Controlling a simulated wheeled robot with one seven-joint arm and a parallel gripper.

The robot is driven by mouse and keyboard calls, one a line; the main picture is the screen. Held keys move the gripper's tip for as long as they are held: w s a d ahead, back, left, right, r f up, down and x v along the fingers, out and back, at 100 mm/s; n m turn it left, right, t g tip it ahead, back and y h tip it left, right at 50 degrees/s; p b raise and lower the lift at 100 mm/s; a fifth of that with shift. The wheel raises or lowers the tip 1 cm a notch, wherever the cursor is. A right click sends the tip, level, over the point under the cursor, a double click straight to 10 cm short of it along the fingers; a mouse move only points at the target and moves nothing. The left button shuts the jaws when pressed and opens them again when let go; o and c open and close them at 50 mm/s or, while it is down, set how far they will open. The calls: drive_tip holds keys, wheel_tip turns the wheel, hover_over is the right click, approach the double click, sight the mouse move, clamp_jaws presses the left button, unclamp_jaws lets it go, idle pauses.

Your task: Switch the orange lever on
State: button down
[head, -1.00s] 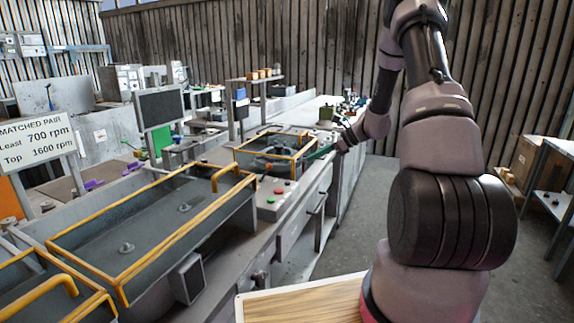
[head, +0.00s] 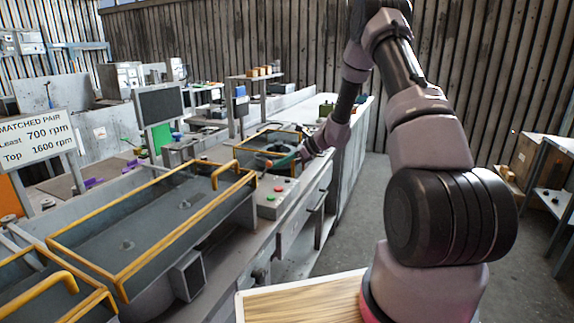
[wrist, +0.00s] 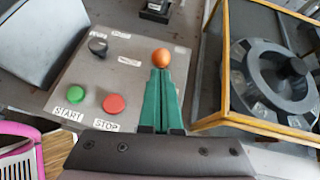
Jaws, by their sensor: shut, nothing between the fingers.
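The orange lever shows its round orange knob (wrist: 161,57) in the wrist view, at the upper right of a grey control panel (wrist: 88,76). The knob also shows as a small orange spot in the head view (head: 268,164). The lever's stem and any position marks are hidden, so I cannot tell its setting. My gripper (wrist: 160,74) has green fingers, shut and empty, with their tips right at the near side of the knob. I cannot tell whether they touch it. In the head view my gripper (head: 280,161) is above the panel.
The panel also carries a black knob (wrist: 97,46), a green START button (wrist: 75,95) and a red STOP button (wrist: 114,104). A yellow-framed housing with a dark round blower (wrist: 268,80) stands close on the right. A yellow-railed tank (head: 150,235) lies left in the head view.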

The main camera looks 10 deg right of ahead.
drive_tip(key=shift+a, duration=0.1)
idle(0.3)
drive_tip(key=shift+w+a+r, duration=0.1)
drive_tip(key=shift+w+r, duration=0.05)
drive_tip(key=shift+r, duration=0.1)
drive_tip(key=shift+w+a+r+g+h, duration=0.15)
drive_tip(key=shift+g+h, duration=0.15)
drive_tip(key=shift+h, duration=0.2)
drive_tip(key=shift+w+a+r+g+h, duration=0.25)
drive_tip(key=shift+a+r+g+h, duration=0.05)
drive_tip(key=shift+a+r+h, duration=0.2)
drive_tip(key=w+a+g+h, duration=0.1)
drive_tip(key=a+r+g+h, duration=0.1)
drive_tip(key=shift+w+a+r+h, duration=0.15)
drive_tip(key=shift+w+a+h, duration=0.05)
drive_tip(key=shift+w+h, duration=0.2)
drive_tip(key=a+h, duration=0.1)
drive_tip(key=w+g+h, duration=0.1)
drive_tip(key=w+a+g, duration=0.1)
drive_tip(key=shift+a+r+m+h, duration=0.25)
drive_tip(key=shift+a+m+h, duration=0.05)
drive_tip(key=shift+m+h, duration=0.1)
drive_tip(key=shift+r, duration=0.1)
